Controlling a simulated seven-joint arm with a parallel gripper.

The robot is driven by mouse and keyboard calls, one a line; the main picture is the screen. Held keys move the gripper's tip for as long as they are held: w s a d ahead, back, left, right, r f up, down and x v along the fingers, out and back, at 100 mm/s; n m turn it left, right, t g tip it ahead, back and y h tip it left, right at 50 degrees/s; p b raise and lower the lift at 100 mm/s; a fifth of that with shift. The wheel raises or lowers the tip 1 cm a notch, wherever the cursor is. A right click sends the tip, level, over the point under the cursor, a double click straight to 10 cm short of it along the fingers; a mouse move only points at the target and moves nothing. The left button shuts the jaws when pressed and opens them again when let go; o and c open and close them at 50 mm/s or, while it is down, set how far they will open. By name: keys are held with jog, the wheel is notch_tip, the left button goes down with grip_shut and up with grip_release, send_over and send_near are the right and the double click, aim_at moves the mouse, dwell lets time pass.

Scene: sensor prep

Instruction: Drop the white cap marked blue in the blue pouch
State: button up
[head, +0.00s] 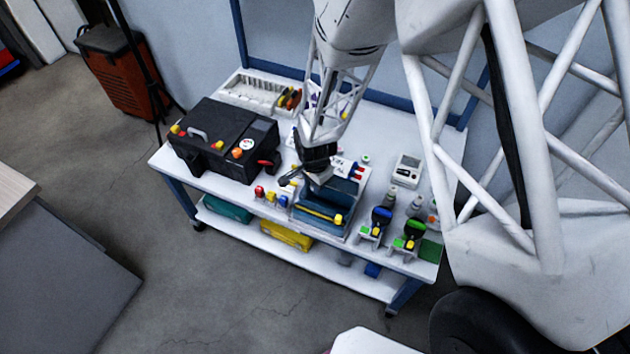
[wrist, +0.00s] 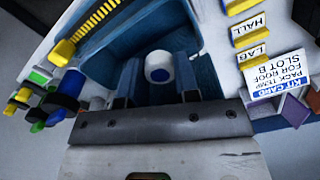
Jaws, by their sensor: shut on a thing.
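The blue pouch (head: 347,190) lies open on the table, with a yellow zip along its front edge. In the wrist view the open pouch (wrist: 100,62) surrounds the view of my fingertips. The white cap with a blue mark (wrist: 158,67) shows between the fingertips of my gripper (wrist: 157,82), against the dark inside of the pouch. My gripper is shut on the cap. In the head view my gripper (head: 314,178) is over the left part of the pouch, and the cap cannot be made out there. How deep the cap is within the opening is hard to tell.
A black toolbox (head: 222,140) stands left of the pouch. Small red, yellow and blue items (head: 270,197) sit at the front left. Bottles and holders with blue and green parts (head: 411,235) stand at the right. A kit card (wrist: 277,76) lies beside the pouch.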

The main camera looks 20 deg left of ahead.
jog(key=o, duration=1.2)
jog(key=shift+c, duration=0.2)
jog(key=shift+r, duration=0.15)
jog(key=shift+w+a+r, duration=0.1)
jog(key=shift+w+r, duration=0.05)
jog(key=shift+r, duration=3.25)
